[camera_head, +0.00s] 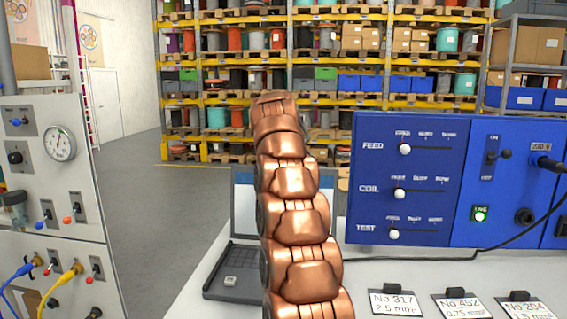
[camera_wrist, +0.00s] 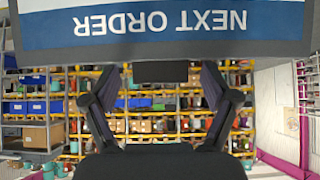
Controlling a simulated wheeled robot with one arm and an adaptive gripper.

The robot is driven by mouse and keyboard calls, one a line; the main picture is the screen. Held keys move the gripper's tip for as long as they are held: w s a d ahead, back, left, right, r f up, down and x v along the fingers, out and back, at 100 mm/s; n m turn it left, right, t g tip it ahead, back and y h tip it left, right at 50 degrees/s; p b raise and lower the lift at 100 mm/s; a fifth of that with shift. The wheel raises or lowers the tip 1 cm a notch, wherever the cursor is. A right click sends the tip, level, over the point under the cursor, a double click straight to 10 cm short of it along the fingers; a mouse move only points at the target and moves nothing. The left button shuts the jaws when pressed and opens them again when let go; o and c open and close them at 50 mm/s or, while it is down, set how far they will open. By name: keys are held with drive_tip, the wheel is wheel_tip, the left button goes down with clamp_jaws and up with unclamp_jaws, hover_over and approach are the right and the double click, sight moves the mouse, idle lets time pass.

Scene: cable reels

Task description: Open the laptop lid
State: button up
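The laptop stands on the light worktop, with its dark keyboard base (camera_head: 237,272) at the left of my arm in the head view. Its lid (camera_head: 243,205) stands raised behind the base, with a pale screen with a blue top band facing me. My copper-coloured arm covers much of the laptop. In the wrist view the lid (camera_wrist: 160,44) is close and upside down, with "NEXT ORDER" on its screen. My gripper (camera_wrist: 160,90) has its fingers spread apart, with nothing held between them. A dark block sits at the lid's edge between them; contact cannot be told.
A blue control panel (camera_head: 408,180) with sliders stands right of the laptop. A black cable and several label cards (camera_head: 398,303) lie on the worktop (camera_head: 365,275). A grey panel (camera_head: 35,180) with a gauge is at left. Shelves of reels stand far behind.

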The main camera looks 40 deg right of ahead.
idle(0.3)
drive_tip(key=v, duration=1.2)
drive_tip(key=shift+a+f, duration=0.15)
drive_tip(key=s+a+f+n+g+y, duration=0.2)
drive_tip(key=s+a+f+n, duration=0.1)
drive_tip(key=s+a+f, duration=0.55)
drive_tip(key=s+a+f+n+g+y, duration=0.1)
drive_tip(key=s+a+f+n+y, duration=0.3)
drive_tip(key=a+f, duration=0.65)
drive_tip(key=s+a+f+g, duration=0.1)
drive_tip(key=s+a+f, duration=0.3)
drive_tip(key=s, duration=0.5)
drive_tip(key=s+a+f+n+g, duration=0.1)
drive_tip(key=s+a+f+g, duration=0.1)
drive_tip(key=s+a+f, duration=0.2)
drive_tip(key=s+a+f+n+g, duration=0.1)
drive_tip(key=s+a+f+g, duration=0.1)
drive_tip(key=s+a+f, duration=0.3)
drive_tip(key=s+f, duration=0.4)
drive_tip(key=s, duration=0.7)
drive_tip(key=shift+s, duration=0.15)
